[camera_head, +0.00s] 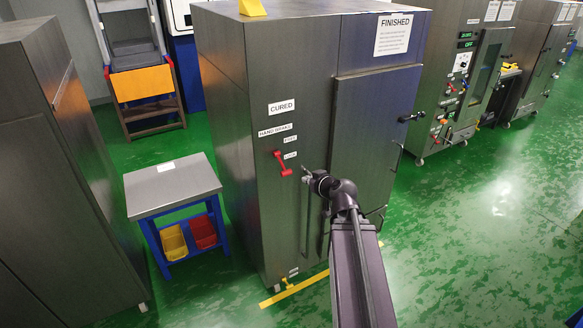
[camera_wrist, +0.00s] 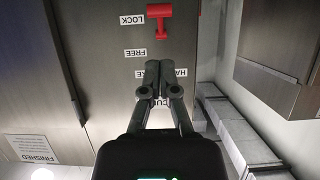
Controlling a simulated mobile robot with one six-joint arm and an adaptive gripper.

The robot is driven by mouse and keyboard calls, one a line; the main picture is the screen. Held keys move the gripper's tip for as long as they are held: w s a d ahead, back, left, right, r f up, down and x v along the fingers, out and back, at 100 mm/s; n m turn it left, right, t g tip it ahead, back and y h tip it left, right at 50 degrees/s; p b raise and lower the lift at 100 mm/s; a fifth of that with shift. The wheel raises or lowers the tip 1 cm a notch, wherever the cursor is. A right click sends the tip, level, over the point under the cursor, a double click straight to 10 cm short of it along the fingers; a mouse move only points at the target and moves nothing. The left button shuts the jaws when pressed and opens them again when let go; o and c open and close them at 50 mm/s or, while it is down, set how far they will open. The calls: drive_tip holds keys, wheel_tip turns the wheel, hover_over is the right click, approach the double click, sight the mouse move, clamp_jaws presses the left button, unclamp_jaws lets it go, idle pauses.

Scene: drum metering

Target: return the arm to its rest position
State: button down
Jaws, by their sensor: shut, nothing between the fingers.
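My gripper (camera_head: 307,174) is in front of the grey metal cabinet marked CURED and FINISHED (camera_head: 225,110), at the end of my extended arm. In the wrist view, my gripper's fingers (camera_wrist: 158,68) are together with nothing between them. The red hand brake lever (camera_head: 283,164) is on the cabinet front, left of my gripper and apart from it in the head view. The lever also shows in the wrist view (camera_wrist: 159,14), beyond the fingertips near the LOCK label. The fingers partly cover the HAND BRAKE label there.
A small grey-topped table (camera_head: 172,186) with yellow and red bins stands left of the cabinet. Another tall cabinet (camera_head: 60,180) is at far left. The cabinet's door (camera_head: 370,130) has protruding handles. Machines with controls (camera_head: 465,80) stand at right. Green floor (camera_head: 480,200) is clear at right.

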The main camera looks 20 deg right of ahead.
drive_tip(key=s+a+f+n+g+y, duration=0.1)
drive_tip(key=a+f+g, duration=0.2)
drive_tip(key=a, duration=0.4)
drive_tip(key=s+a+f+g+y, duration=0.1)
drive_tip(key=s+a+f+g, duration=0.1)
drive_tip(key=a+f+g, duration=0.3)
drive_tip(key=s+a+f+m+g+h, duration=0.2)
drive_tip(key=s+a+g, duration=0.3)
drive_tip(key=s+a, duration=0.4)
drive_tip(key=shift+f+h, duration=0.5)
drive_tip(key=shift+h, duration=0.1)
drive_tip(key=shift+d, duration=0.2)
